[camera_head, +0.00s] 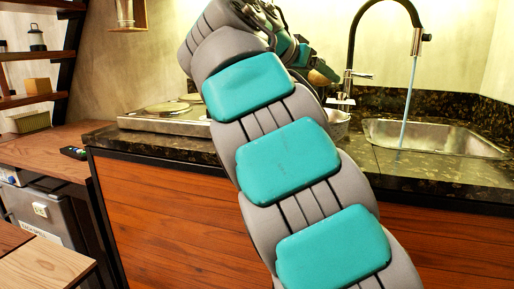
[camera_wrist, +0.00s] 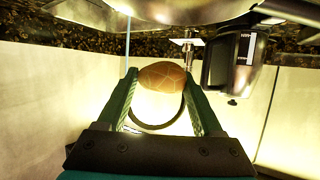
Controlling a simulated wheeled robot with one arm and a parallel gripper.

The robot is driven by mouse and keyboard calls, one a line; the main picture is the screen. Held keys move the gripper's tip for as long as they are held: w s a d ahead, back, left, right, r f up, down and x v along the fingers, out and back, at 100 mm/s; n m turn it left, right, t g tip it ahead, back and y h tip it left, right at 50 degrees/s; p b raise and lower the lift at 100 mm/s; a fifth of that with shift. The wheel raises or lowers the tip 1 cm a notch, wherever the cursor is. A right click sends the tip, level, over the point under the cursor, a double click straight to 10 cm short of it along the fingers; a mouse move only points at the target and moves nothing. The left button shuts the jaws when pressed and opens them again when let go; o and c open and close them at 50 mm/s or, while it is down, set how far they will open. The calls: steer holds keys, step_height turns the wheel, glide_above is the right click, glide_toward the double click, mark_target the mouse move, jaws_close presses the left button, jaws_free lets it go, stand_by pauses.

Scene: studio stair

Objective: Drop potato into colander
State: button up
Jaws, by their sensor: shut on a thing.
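My gripper (camera_wrist: 163,82) is shut on a brown potato (camera_wrist: 162,75), held between the two green fingertips in the wrist view. In the head view the potato (camera_head: 319,77) shows as a small brown patch at my gripper (camera_head: 316,72), raised above the counter. A metal bowl, apparently the colander (camera_head: 339,127), stands on the counter left of the sink, mostly hidden behind my arm. A curved metal surface shows at the top edge of the wrist view; I cannot tell whether it is the colander or the sink.
A black tap (camera_head: 352,45) with running water stands over the sink (camera_head: 430,138), close to my gripper. A hob (camera_head: 165,115) is on the left counter. A dark jug-like appliance (camera_wrist: 235,62) shows right of the fingers in the wrist view.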

steer(key=shift+f, duration=0.65)
steer(key=o, duration=1.5)
steer(key=v, duration=0.7)
steer(key=shift+s+a+r, duration=0.15)
steer(key=shift+s+a, duration=0.1)
steer(key=shift+s, duration=0.05)
